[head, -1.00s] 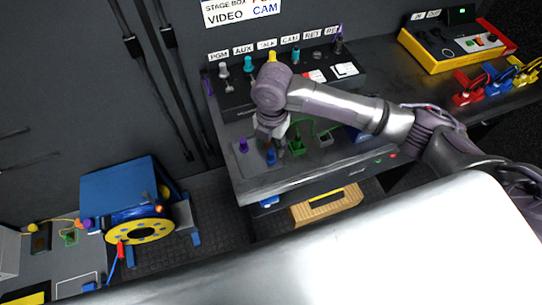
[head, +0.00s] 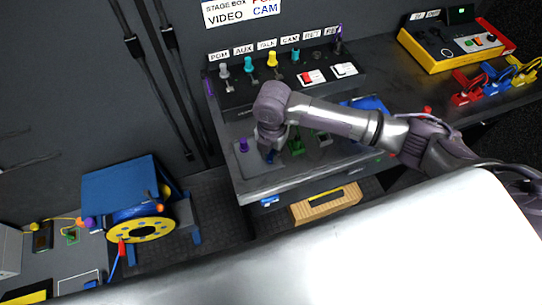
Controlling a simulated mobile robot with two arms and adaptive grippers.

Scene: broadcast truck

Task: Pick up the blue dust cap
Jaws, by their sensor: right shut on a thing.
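The blue dust cap (head: 271,159) is at the small grey plate near the left front of the counter. Only a sliver of blue shows, as my right gripper (head: 269,155) covers most of it. My right arm reaches in from the right, with its gripper pointing down and shut around the cap. I cannot tell whether the cap is clear of the plate. A purple cap (head: 243,146) stands on the plate to the left of the gripper. My left gripper is not in view.
Green connectors (head: 321,138) sit just right of the gripper. Behind it is a panel with colored plugs (head: 272,60). A yellow console (head: 455,45) stands at back right. A yellow cable reel (head: 141,230) is at lower left. A wooden block (head: 326,203) lies below the counter front.

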